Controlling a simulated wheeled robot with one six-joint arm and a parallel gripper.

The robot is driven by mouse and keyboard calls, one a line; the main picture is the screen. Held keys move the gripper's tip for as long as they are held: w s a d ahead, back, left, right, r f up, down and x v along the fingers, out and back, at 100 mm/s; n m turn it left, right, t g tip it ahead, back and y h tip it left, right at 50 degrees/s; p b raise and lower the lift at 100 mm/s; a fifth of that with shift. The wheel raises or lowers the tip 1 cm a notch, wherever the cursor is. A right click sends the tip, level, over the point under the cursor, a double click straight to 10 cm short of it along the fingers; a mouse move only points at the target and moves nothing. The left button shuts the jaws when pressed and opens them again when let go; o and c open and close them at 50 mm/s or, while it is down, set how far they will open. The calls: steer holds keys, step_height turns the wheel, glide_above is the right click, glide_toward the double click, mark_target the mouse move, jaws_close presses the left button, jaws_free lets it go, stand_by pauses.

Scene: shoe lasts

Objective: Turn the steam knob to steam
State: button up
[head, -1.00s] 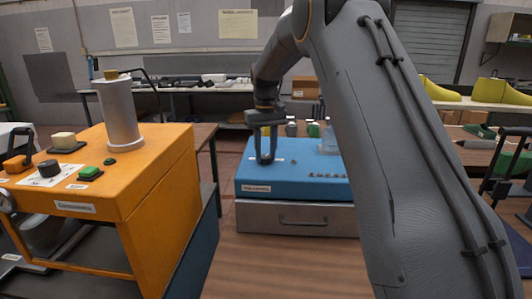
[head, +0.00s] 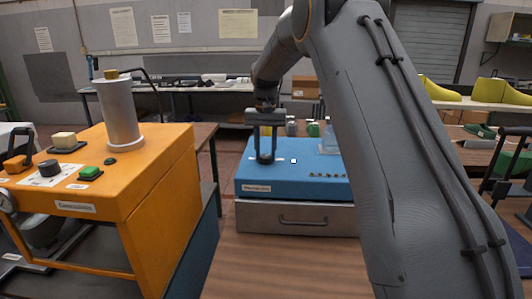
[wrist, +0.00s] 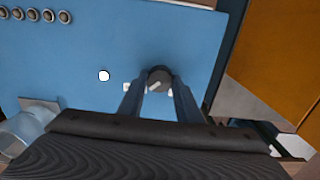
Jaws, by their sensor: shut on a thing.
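The steam knob (wrist: 159,76) is a small dark round knob with a pale pointer mark, on top of the blue machine (head: 330,176). In the wrist view the pointer slants toward the lower left, and a small white label lies on either side of the knob. My gripper (wrist: 160,92) is shut on the knob, one finger on each side; from the head, my gripper (head: 266,158) reaches straight down and mostly hides the knob. A round white light (head: 294,161) shows beside it, also in the wrist view (wrist: 104,76).
Several small round buttons (wrist: 35,15) line the blue top. A clear container (wrist: 27,130) stands near its edge. A grey drawer unit (head: 290,220) is under the machine. An orange machine (head: 160,190) stands to the left, with a gap between.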

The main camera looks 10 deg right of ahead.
mark_target(266, 156)
steer(key=o, duration=1)
steer(key=shift+o, duration=0.2)
steer(key=shift+r+b, duration=1.2)
steer(key=shift+r, duration=2.75)
